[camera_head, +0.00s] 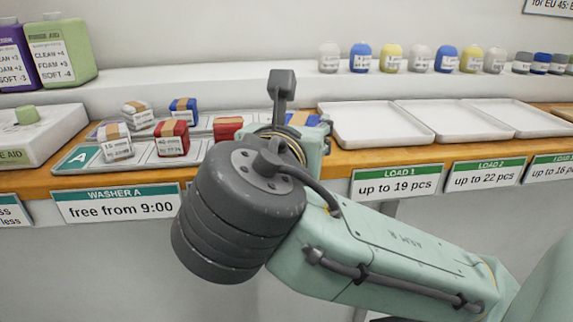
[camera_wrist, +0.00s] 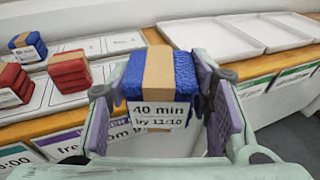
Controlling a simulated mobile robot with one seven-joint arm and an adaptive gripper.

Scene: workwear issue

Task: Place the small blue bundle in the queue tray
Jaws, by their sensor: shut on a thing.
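My gripper (camera_wrist: 158,88) is shut on a blue bundle (camera_wrist: 183,74) with a tan band and a label reading "40 min by 11:10". In the head view, only a bit of this bundle (camera_head: 303,118) shows behind my wrist, and my fingers are mostly hidden. Another blue bundle (camera_head: 183,106) lies at the back of the grey slotted board marked A (camera_head: 72,166); it also shows in the wrist view (camera_wrist: 27,44). No visible label says "queue", so I cannot tell which tray that is. Three white trays, the nearest (camera_head: 352,140) above "LOAD 1", stand empty to the right.
Red bundles (camera_head: 172,138) and white-grey bundles (camera_head: 115,142) occupy the slotted board. Purple and green bottles (camera_head: 62,50) stand at the back left. Several small jars (camera_head: 391,58) line the upper shelf. The wooden counter edge (camera_head: 330,166) runs along the front.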

